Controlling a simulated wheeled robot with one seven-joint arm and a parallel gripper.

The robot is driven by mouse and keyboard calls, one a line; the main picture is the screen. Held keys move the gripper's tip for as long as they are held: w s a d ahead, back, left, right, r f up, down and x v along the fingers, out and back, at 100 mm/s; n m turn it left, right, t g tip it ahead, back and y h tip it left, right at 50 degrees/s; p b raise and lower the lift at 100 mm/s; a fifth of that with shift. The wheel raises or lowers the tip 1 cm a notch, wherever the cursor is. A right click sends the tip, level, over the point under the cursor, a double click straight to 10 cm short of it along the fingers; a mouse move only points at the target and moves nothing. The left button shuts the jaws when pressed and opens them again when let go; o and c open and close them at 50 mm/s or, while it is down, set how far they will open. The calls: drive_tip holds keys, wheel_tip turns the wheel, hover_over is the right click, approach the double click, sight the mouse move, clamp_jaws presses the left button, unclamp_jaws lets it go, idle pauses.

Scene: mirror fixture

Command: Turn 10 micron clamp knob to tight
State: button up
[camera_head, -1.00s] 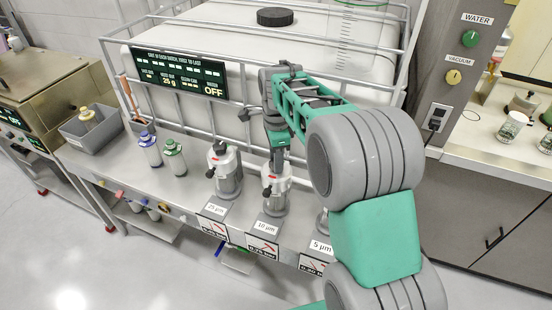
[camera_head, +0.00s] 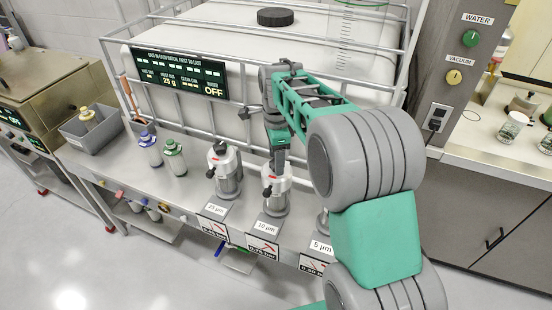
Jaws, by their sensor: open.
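The 10 µm filter unit (camera_head: 275,200) stands upright in the middle of the steel bench, behind its "10 µm" label (camera_head: 266,228). It is a grey-white cylinder with a small red mark near its top. My gripper (camera_head: 277,168) points down at the top of this unit from above. The gripper is open, but its fingertips are small and dark here.
The 25 µm unit (camera_head: 224,172) stands close on the left. The 5 µm unit (camera_head: 322,222) is mostly behind my arm on the right. A caged white tank (camera_head: 310,45) stands behind. Green-capped (camera_head: 175,158) and blue-capped (camera_head: 149,150) bottles stand further left.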

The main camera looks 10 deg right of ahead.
wheel_tip(320, 180, up, 8)
drive_tip(key=shift+f+b, duration=0.25)
drive_tip(key=shift+b, duration=0.1)
drive_tip(key=s+f+n+t, duration=0.1)
drive_tip(key=s+f+n, duration=0.1)
drive_tip(key=s+n, duration=0.7)
drive_tip(key=s+f+n+t, duration=0.2)
drive_tip(key=s+f+n, duration=0.1)
drive_tip(key=s+n, duration=0.6)
drive_tip(key=shift+s+t, duration=0.3)
drive_tip(key=shift+s, duration=0.85)
drive_tip(key=shift+f, duration=0.1)
